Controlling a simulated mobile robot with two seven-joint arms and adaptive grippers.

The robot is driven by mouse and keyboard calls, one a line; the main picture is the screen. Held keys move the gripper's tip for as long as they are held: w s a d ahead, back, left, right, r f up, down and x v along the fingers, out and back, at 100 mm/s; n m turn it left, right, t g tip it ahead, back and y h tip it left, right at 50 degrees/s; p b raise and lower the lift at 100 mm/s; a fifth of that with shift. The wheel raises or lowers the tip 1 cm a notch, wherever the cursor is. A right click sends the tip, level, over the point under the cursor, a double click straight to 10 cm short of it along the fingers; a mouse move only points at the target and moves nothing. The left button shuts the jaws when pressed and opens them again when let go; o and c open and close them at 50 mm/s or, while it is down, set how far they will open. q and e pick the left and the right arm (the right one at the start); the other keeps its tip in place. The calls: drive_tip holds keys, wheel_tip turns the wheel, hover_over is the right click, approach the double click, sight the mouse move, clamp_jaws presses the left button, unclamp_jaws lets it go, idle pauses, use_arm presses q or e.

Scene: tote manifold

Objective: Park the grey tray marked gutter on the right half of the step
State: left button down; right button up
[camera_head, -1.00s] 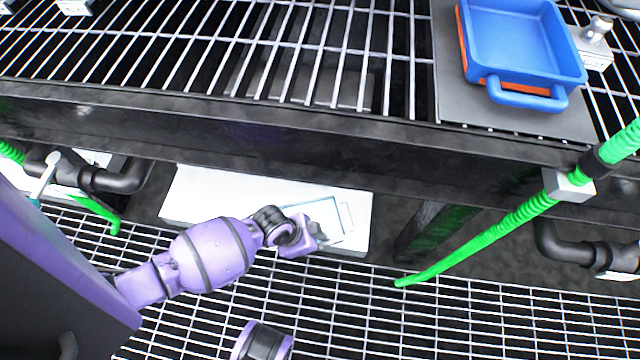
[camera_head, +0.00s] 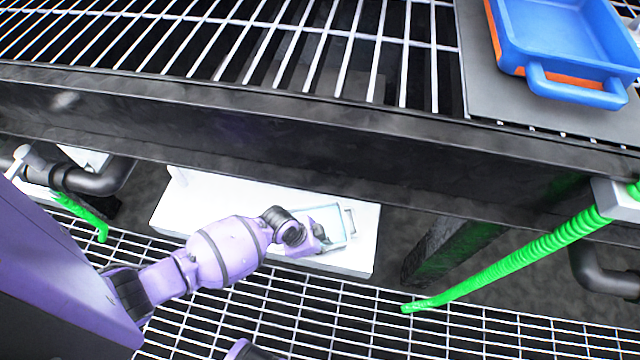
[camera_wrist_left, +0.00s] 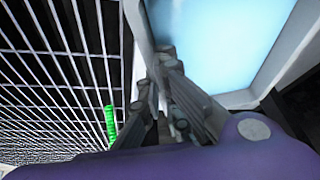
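The white step (camera_head: 215,205) lies low under the dark beam. The grey tray (camera_head: 349,218), with a pale blue inside, is over the right half of the step, near its right end. I cannot see a gap below it, and no gutter marking is readable. My left gripper (camera_head: 318,240) is at the tray's near side, partly covering it. In the left wrist view the tray's pale inside (camera_wrist_left: 220,40) fills the upper right, and the left gripper's fingers (camera_wrist_left: 168,105) are at its rim near a corner. Whether they press on the wall is unclear. My right gripper is out of view.
A blue tray (camera_head: 565,45) with orange below it stands on a grey plate above. A green hose (camera_head: 500,265) slants down right of the step. Dark pipes (camera_head: 95,178) stand at left. The grating floor (camera_head: 350,320) before the step is open.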

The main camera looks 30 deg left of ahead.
use_arm(q)
drive_tip(key=shift+w+r, duration=0.1)
drive_tip(key=shift+r, duration=0.05)
drive_tip(key=shift+f, duration=0.2)
drive_tip(key=c, duration=2)
unclamp_jaws()
drive_tip(key=p+v, duration=0.5)
drive_tip(key=v, duration=0.7)
drive_tip(key=shift+r+p, duration=0.15)
drive_tip(key=shift+p, duration=0.2)
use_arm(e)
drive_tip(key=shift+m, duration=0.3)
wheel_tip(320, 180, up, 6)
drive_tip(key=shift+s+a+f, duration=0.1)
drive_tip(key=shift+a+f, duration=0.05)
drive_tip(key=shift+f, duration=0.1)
